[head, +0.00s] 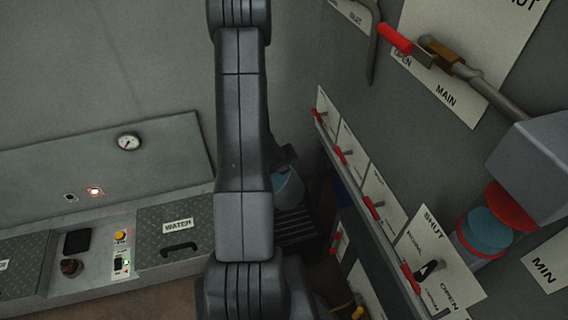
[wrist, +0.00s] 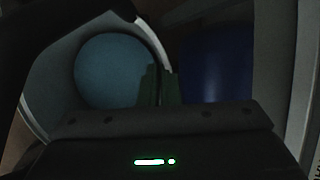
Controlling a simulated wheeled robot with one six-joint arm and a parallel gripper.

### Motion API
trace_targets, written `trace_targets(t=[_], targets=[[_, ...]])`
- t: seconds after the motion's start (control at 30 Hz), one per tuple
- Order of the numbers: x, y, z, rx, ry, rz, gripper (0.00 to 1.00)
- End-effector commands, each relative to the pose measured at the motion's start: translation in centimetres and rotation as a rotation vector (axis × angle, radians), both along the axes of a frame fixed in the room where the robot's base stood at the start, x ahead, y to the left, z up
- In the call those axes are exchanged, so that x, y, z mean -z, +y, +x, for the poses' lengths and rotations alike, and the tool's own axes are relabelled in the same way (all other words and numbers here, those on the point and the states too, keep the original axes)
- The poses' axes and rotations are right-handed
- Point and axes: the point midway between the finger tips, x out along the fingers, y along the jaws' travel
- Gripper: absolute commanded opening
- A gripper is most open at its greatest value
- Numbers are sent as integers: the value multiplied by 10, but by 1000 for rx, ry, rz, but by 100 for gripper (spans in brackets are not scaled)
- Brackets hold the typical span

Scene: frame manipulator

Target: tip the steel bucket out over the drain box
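The steel bucket (head: 288,190) shows partly behind my arm in the head view, just above a dark slatted box (head: 297,228) that looks like the drain box. In the dark wrist view, the bucket's pale grey wall (wrist: 48,85) curves around a light blue round surface (wrist: 112,70). My gripper (wrist: 160,86) has its two fingers close together at the bucket's rim, one on each side, and appears shut on it. In the head view my gripper (head: 284,158) is mostly hidden by my arm. How far the bucket tilts is hard to tell.
A dark blue round thing (wrist: 217,70) lies beside the bucket in the wrist view. A panel (head: 400,150) with red-handled levers stands close on the right, with a pipe and valve (head: 440,55). A low console (head: 130,245) with a WATER hatch is at left.

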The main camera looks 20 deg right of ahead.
Motion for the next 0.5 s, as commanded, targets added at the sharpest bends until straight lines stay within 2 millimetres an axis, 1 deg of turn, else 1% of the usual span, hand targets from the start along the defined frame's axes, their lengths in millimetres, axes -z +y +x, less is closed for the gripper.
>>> trace_targets(t=[0.07, 0.3, 0.5], targets=[[2, 8, 1, -6, -3, -45, 0], [-3, 27, 0, -6, -8, -219, 0], [-7, 38, -1, -4, -13, -331, 0]])
